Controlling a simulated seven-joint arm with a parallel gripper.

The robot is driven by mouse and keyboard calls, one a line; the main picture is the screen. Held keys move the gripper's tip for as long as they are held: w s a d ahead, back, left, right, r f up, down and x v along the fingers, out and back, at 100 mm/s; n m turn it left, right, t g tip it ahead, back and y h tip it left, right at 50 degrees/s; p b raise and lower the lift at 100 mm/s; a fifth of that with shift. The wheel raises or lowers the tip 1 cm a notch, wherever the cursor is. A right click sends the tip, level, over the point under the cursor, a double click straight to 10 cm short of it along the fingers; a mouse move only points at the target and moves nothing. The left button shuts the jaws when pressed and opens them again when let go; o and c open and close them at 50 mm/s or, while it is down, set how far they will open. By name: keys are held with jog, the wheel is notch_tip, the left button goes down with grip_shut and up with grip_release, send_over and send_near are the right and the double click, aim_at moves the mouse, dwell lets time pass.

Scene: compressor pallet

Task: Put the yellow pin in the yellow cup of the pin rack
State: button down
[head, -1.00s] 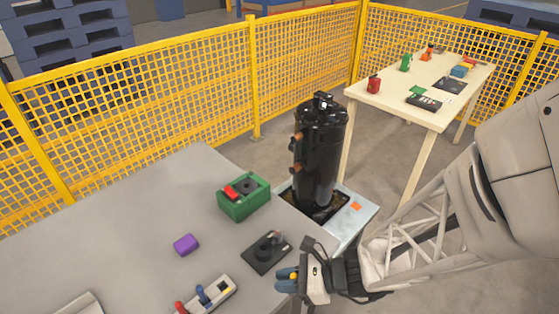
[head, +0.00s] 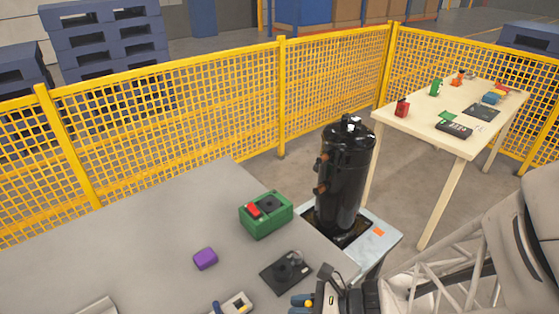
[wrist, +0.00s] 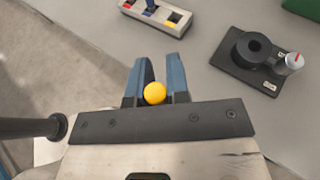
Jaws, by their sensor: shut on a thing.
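My gripper (wrist: 155,80) is shut on the yellow pin (wrist: 154,93), whose round yellow head shows between the blue fingers in the wrist view. In the head view my gripper (head: 300,301) is at the bottom edge, with a bit of the yellow pin (head: 308,303) showing. The pin rack (wrist: 148,19) is a pale block beyond the fingertips in the wrist view. The rack (head: 236,305) is cut off at the bottom of the head view.
A black fixture (head: 288,271) with a round hub lies right of the rack. A green box (head: 265,215) and a purple block (head: 205,258) are on the grey table (head: 140,240). A tall black compressor (head: 344,180) stands beyond the table's right edge.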

jog(key=s+a, duration=0.5)
jog(key=s, duration=0.2)
jog(key=shift+a, duration=0.2)
jog(key=shift+s, duration=0.15)
jog(key=shift+a, duration=0.15)
dwell(0.5)
jog(key=shift+w+a+f, duration=0.25)
jog(key=shift+w+a, duration=1.55)
jog(key=shift+w, duration=0.15)
jog(key=shift+w+a+f, duration=0.2)
jog(key=shift+w+a, duration=1.65)
jog(key=shift+w, duration=0.05)
jog(key=shift+w+a+f, duration=0.25)
jog(key=shift+w+a, duration=1.55)
jog(key=shift+w, duration=0.15)
jog(key=shift+f, duration=0.1)
jog(key=shift+f, duration=1.7)
jog(key=shift+f, duration=0.1)
